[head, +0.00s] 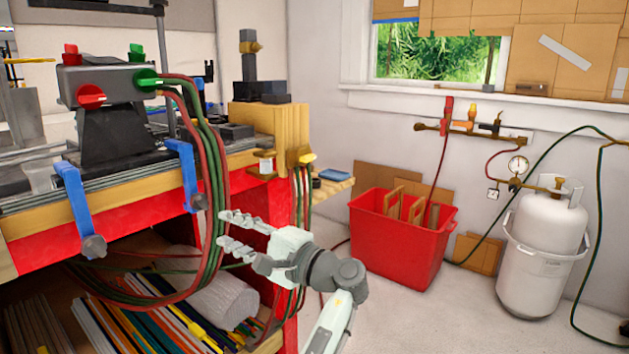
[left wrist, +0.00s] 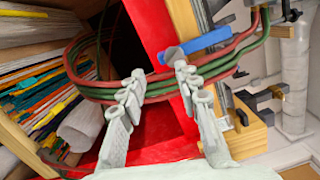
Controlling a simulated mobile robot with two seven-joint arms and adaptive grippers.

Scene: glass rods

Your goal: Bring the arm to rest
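My left gripper (head: 223,228) is in the head view, in front of the red workbench's right end, with its fingers pointing left. Its two pale fingers are apart with nothing between them. In the left wrist view the same gripper (left wrist: 160,72) is open, and the red and green hoses (left wrist: 115,93) pass beyond the fingertips. In the head view these hoses (head: 207,170) hang in a loop from the bench torch, just left of the fingertips. I cannot tell whether the fingers touch them. My right gripper is not in view.
Colored glass rods (head: 140,325) lie on the shelf under the bench, beside a white roll (head: 220,300). Blue clamps (head: 78,205) grip the bench edge. A red bin (head: 400,245) and a white gas cylinder (head: 545,250) stand at right. Floor before the bin is clear.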

